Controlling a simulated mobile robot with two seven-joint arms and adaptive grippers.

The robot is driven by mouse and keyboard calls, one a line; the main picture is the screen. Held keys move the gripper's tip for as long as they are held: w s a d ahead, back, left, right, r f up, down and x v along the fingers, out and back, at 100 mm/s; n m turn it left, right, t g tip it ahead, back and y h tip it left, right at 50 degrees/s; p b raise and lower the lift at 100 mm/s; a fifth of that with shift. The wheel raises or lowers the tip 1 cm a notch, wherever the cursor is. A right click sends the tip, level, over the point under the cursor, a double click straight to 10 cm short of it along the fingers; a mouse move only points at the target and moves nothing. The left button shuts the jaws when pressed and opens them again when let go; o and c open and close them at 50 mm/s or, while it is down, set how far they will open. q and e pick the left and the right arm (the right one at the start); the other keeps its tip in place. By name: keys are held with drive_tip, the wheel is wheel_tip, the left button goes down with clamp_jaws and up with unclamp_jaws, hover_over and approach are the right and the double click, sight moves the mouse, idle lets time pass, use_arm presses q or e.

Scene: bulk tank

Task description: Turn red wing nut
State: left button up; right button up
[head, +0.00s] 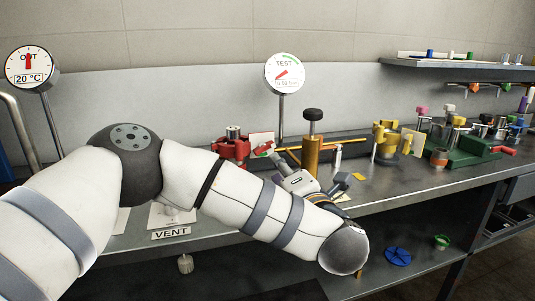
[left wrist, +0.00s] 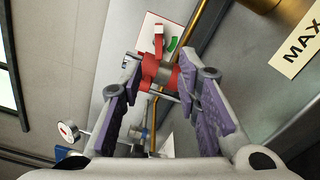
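A red fitting with a short red lever (left wrist: 158,42) and a grey round stud shows in the left wrist view, in front of a white card with a green mark. I take it for the red wing nut; its exact shape is partly hidden by my fingers. In the head view the red lever (head: 264,149) is small, at the white card. My left gripper (left wrist: 160,78) is open, its purple-padded fingers apart with the red part between or just beyond the tips. Contact cannot be told. In the head view the left gripper (head: 284,168) points at it. My right gripper is not in view.
A larger red clamp (head: 231,149) stands left of the lever. A brass post with a black knob (head: 312,138) stands close right of the gripper. A TEST gauge (head: 284,72) rises behind. Yellow and green fixtures (head: 465,148) fill the right bench.

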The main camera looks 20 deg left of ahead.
sight(265, 150)
use_arm(q)
drive_tip(key=x, duration=1)
drive_tip(key=shift+s+a+b, duration=0.1)
drive_tip(key=shift+b, duration=0.2)
clamp_jaws()
